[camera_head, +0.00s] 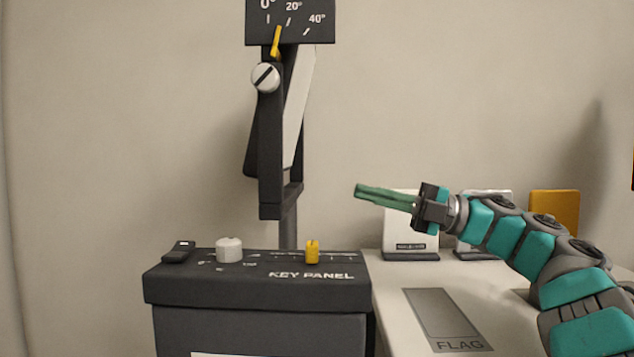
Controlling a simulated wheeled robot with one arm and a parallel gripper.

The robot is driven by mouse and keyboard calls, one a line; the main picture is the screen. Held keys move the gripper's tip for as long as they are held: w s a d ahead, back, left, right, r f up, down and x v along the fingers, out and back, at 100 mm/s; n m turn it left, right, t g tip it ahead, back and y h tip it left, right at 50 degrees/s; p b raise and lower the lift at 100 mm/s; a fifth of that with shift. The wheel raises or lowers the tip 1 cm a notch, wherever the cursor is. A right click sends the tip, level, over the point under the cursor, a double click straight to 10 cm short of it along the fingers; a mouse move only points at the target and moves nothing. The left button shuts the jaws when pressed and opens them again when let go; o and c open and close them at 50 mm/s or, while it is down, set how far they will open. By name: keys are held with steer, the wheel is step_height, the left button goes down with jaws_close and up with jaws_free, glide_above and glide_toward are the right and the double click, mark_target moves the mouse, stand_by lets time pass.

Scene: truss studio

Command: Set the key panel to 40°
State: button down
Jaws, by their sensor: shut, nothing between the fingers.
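The key panel, a pale panel (299,105) in a dark yoke (269,150), hangs on a post. It stands tilted. Above it a dark dial plate (292,36) carries marks for 0°, 20° and 40°. Its yellow pointer (276,42) stands between the 0° and 20° marks. A round slotted knob (265,77) sits at the yoke's top. Below is a black console (255,290) lettered KEY PANEL, with a white knob (229,250), a yellow slider (312,251) and a black switch (179,251). My gripper (358,191) is shut and empty, above and right of the console, touching nothing.
A pale table (400,278) with a grey FLAG plate (443,316) lies right of the console. White upright cards (404,230) on dark bases and a yellow panel (554,208) stand at its back. The air between my gripper and the yoke is clear.

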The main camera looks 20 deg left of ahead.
glide_toward(256, 178)
steer(key=w+a+r, duration=0.1)
steer(key=w+a, duration=0.1)
steer(key=a, duration=0.3)
steer(key=shift+w+a+r, duration=0.3)
steer(key=shift+r, duration=0.1)
steer(key=x, duration=0.1)
steer(key=p+x, duration=0.1)
steer(key=x, duration=0.3)
steer(key=shift+s+f+p, duration=0.1)
steer(key=shift+f+p, duration=0.25)
steer(key=shift+f, duration=0.05)
steer(key=shift+a, duration=0.4)
